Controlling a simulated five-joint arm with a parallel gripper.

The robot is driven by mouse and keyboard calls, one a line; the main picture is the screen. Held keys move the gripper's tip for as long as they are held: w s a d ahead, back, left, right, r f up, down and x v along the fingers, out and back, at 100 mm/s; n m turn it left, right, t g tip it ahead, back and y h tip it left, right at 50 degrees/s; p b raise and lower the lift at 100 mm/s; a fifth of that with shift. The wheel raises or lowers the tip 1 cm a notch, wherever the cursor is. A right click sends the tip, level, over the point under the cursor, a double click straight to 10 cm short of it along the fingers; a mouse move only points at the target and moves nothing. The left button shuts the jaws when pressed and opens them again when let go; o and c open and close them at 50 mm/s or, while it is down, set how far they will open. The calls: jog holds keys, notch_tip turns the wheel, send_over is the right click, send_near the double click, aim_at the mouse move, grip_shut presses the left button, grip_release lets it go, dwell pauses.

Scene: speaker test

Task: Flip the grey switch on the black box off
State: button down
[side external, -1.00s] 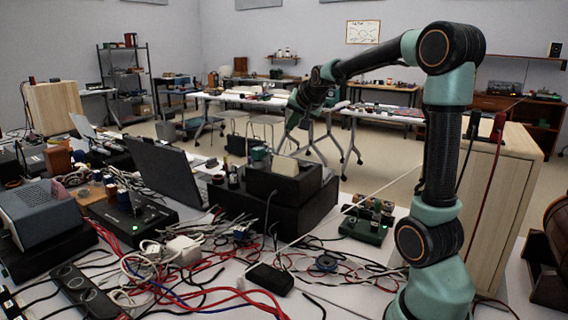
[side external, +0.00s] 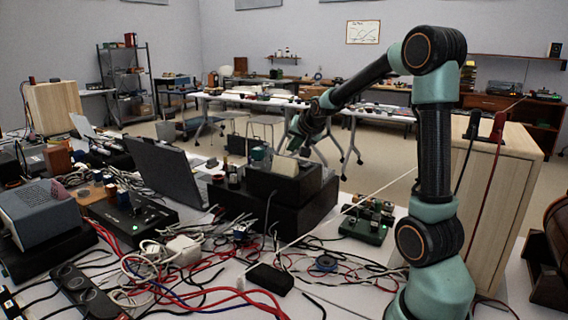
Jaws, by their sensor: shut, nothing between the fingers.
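My gripper (side external: 287,148) hangs at the end of my teal and black arm, angled down and left. It is shut and holds nothing. It is above and behind the stacked black boxes (side external: 305,208) in the middle of the table, and appears apart from them. A pale block (side external: 285,167) and a small teal-grey part sit on top of the stack. Another black box (side external: 132,222) with knobs and a lit green light lies on the left. I cannot clearly make out a grey switch or its position on either.
An open laptop (side external: 163,170) stands left of the stack. Tangled red, white and black cables (side external: 180,285) cover the front of the table. A green circuit board (side external: 367,226) lies to the right. A wooden cabinet (side external: 497,200) stands behind my arm's base.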

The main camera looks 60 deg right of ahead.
jog(key=shift+d+f, duration=0.15)
jog(key=shift+f, duration=0.85)
jog(key=shift+f, duration=0.15)
dwell(1.3)
jog(key=shift+f, duration=0.25)
jog(key=shift+f, duration=0.2)
dwell(0.6)
jog(key=shift+r, duration=0.5)
jog(key=shift+a+r, duration=0.25)
jog(key=shift+r, duration=1.05)
jog(key=shift+a+r, duration=0.2)
jog(key=shift+r, duration=1.05)
